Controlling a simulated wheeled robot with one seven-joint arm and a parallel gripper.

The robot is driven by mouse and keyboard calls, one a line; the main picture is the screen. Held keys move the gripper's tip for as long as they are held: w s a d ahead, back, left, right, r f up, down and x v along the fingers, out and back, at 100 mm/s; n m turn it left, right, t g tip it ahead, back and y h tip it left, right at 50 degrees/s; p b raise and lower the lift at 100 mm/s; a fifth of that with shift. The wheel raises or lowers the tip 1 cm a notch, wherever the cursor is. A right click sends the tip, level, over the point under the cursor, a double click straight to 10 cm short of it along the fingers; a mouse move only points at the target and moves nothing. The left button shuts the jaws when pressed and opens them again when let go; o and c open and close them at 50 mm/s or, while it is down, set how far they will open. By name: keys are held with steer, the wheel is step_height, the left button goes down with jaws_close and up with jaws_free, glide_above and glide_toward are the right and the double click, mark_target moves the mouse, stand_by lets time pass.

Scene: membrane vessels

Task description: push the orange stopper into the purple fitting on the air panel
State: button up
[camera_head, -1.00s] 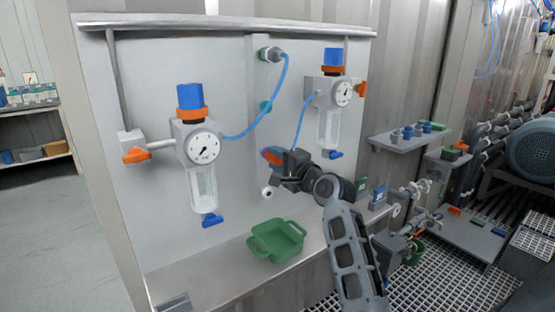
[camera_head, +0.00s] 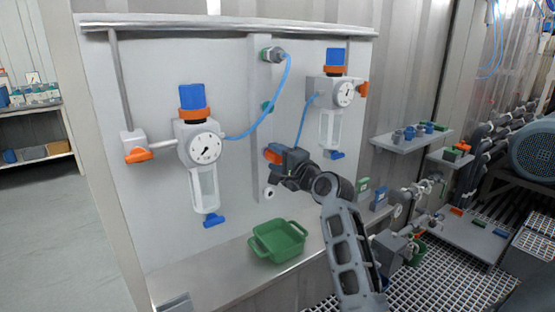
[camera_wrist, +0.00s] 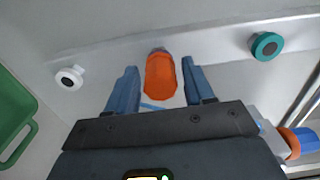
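The orange stopper (camera_wrist: 160,78) sits between my fingers in the wrist view, its far end against a small greyish-purple fitting (camera_wrist: 158,50) on the panel's strip. How deep it sits in the fitting cannot be told. My gripper (camera_wrist: 161,76) has its blue fingers spread either side of the stopper, with a narrow gap showing on both sides. In the head view the stopper (camera_head: 271,154) shows at the end of my gripper (camera_head: 276,152), close to the air panel (camera_head: 235,90). The gripper hides the fitting there.
A white fitting (camera_wrist: 70,79) and a teal fitting (camera_wrist: 266,46) flank the stopper on the panel. Two regulators with gauges (camera_head: 205,148) (camera_head: 344,93) and a blue hose (camera_head: 284,85) are nearby. A green tray (camera_head: 278,240) stands on the ledge below.

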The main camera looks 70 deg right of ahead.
steer(key=shift+o, duration=1.1)
steer(key=shift+s, duration=0.1)
steer(key=v, duration=0.7)
steer(key=shift+s+a+b, duration=0.2)
steer(key=shift+s+b, duration=0.1)
steer(key=shift+b, duration=0.05)
